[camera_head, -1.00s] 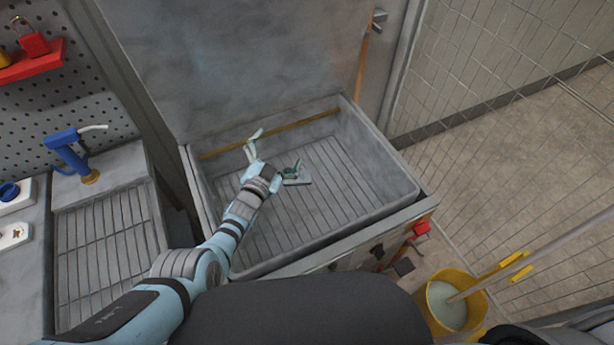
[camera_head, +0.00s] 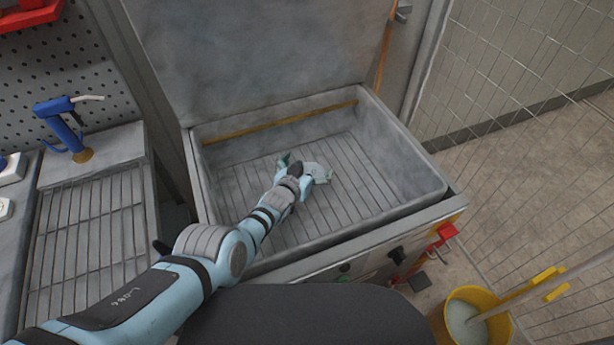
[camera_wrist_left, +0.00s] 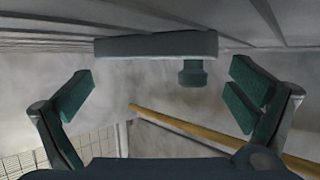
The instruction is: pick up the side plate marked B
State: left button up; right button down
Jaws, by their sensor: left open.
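A flat grey plate with a dark knob (camera_wrist_left: 155,46) shows in the wrist view, between and beyond my left fingers. Its knob side faces the gripper, and no letter B is readable on it. In the head view a small pale grey piece (camera_head: 318,166), likely this plate, lies on the slatted floor of the grey tub, partly hidden by my left gripper (camera_head: 304,168). The gripper is open, its green-padded fingers (camera_wrist_left: 162,86) spread on both sides with a gap to the plate. My right gripper is not in view.
The grey tub (camera_head: 405,150) has raised walls around the gripper. A yellow-brown rod (camera_head: 280,122) runs along its back wall. A slatted drainer (camera_head: 92,235) with a blue spray tap (camera_head: 62,122) stands left. A yellow bucket (camera_head: 508,330) stands on the floor at lower right.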

pick_arm(q)
grip_shut()
dwell(0.4)
